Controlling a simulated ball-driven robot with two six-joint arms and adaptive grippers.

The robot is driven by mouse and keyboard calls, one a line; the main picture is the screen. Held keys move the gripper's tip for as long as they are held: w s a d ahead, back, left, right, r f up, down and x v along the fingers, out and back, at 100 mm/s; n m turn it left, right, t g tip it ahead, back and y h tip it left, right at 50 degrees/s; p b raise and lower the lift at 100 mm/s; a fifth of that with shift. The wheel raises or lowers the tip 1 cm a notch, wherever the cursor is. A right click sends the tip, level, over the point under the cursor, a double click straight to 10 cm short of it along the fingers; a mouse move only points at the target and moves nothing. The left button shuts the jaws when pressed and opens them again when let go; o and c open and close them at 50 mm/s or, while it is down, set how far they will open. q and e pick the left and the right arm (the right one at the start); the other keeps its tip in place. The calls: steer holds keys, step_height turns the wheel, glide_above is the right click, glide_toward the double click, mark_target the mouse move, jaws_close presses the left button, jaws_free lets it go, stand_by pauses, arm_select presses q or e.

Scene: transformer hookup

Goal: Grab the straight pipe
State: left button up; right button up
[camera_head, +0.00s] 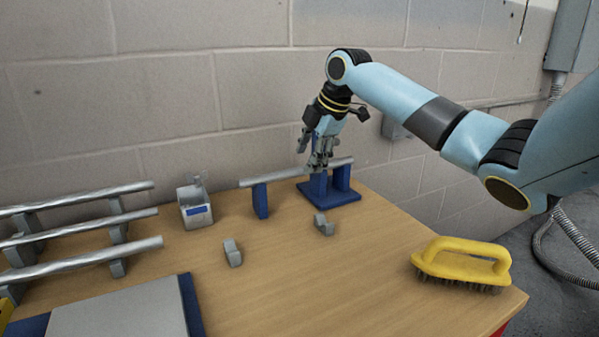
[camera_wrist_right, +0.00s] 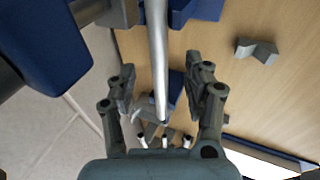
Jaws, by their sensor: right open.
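A straight grey metal pipe (camera_head: 265,179) lies level across blue supports near the wall in the head view. My right gripper (camera_head: 319,164) is open over its right part, pointing down. In the right wrist view the pipe (camera_wrist_right: 158,50) runs between the spread fingers of the right gripper (camera_wrist_right: 161,78), with visible room on both sides. Whether a finger touches it I cannot tell. Part of the pipe is hidden behind the gripper in the head view. My left gripper is out of view.
Several similar pipes (camera_head: 85,258) rest on grey supports at the left. Small grey blocks (camera_head: 232,252) lie mid-table. A yellow-handled brush (camera_head: 462,262) is at the right. The wooden table's front middle (camera_head: 310,290) is clear.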

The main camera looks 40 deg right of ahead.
mark_target(302, 167)
steer(key=x, duration=0.4)
steer(key=shift+a+r, duration=0.1)
steer(key=c, duration=0.4)
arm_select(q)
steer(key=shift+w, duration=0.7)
arm_select(e)
jaws_close()
